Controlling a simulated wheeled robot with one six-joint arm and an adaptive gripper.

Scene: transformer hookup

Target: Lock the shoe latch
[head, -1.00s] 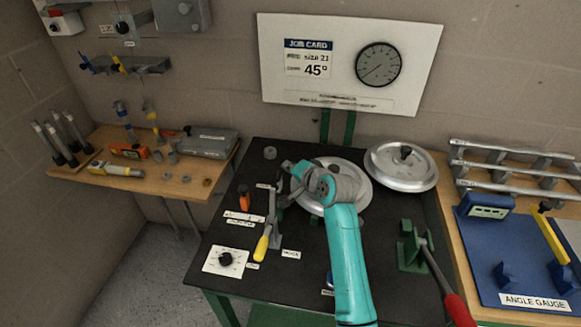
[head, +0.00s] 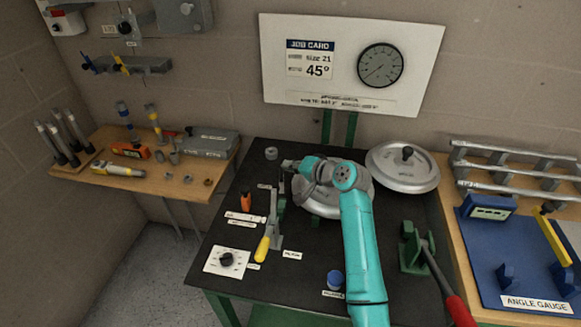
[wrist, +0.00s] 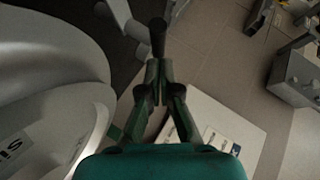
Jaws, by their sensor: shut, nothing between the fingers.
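My gripper (head: 288,165) is at the far left edge of the round silver shoe (head: 318,207), with my teal arm reaching over the shoe and hiding much of it. In the wrist view my gripper's fingers (wrist: 159,72) are together and empty. A dark upright peg (wrist: 157,35) stands just beyond the fingertips, with a grey part (wrist: 130,22) beside it. I cannot tell whether the fingers touch it or whether it is the shoe latch. The pale rounded shoe (wrist: 45,60) fills the left of the wrist view.
A yellow-handled lever (head: 263,248) stands left of the shoe. A red-handled lever (head: 458,308) on a green bracket (head: 412,254) is at the right. A second silver disc (head: 403,168) lies behind right. A blue cap (head: 335,278) sits at the front.

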